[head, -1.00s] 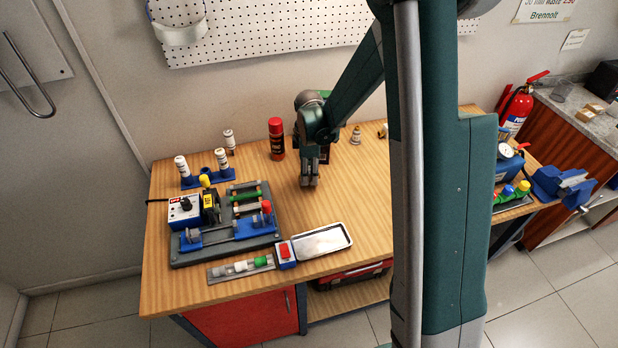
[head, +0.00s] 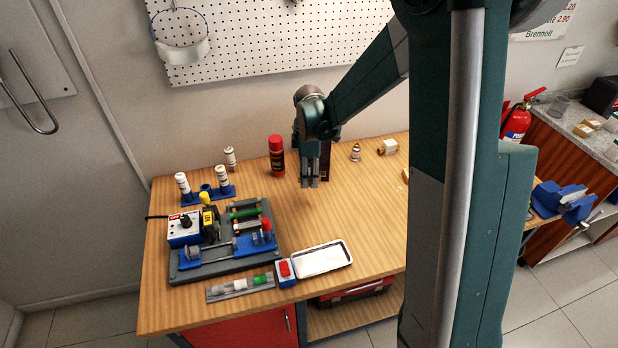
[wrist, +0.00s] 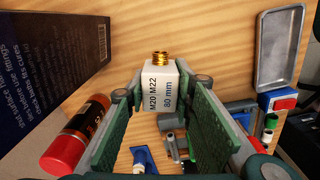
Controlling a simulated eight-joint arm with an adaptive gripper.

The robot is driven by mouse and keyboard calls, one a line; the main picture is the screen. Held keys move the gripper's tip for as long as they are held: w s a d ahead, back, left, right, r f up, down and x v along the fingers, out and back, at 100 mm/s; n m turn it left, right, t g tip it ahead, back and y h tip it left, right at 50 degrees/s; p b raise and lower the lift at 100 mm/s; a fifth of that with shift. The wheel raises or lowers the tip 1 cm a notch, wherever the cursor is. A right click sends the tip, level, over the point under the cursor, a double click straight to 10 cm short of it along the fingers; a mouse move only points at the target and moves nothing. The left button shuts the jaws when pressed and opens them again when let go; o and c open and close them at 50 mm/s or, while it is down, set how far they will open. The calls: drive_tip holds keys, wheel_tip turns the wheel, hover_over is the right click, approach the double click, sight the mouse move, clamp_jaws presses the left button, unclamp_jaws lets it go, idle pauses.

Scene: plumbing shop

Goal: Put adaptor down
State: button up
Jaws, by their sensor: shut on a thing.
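The adaptor shows in the wrist view as a white block (wrist: 160,88) marked "M20 M22 60 mm" with a threaded brass end (wrist: 160,58). My gripper (wrist: 161,97) is shut on it, with one finger at each side of the block. In the head view, my gripper (head: 310,186) points down over the back middle of the wooden bench (head: 350,215), to the right of the red spray can. I cannot make out the adaptor in the head view. I cannot tell whether it touches the bench.
A red-capped spray can (head: 277,158) and a dark printed box (wrist: 50,60) stand close to my gripper. A white tray (head: 322,271) lies at the bench's front. A fixture board (head: 225,265) and a blue rack (head: 208,192) fill the left. Bare wood lies right of my gripper.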

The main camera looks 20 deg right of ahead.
drive_tip(key=shift+d, duration=0.1)
idle(0.5)
drive_tip(key=s+d+n, duration=0.2)
drive_tip(key=s+d, duration=0.9)
drive_tip(key=s, duration=0.1)
drive_tip(key=shift+s+d+r+n+p, duration=0.15)
drive_tip(key=shift+s+d+n+p, duration=0.05)
drive_tip(key=shift+s+n+p, duration=0.15)
drive_tip(key=shift+w, duration=0.1)
hover_over(349, 220)
drive_tip(key=shift+f, duration=2.95)
drive_tip(key=shift+f, duration=0.1)
drive_tip(key=shift+f, duration=2)
drive_tip(key=shift+f+b, duration=0.1)
drive_tip(key=shift+b, duration=0.3)
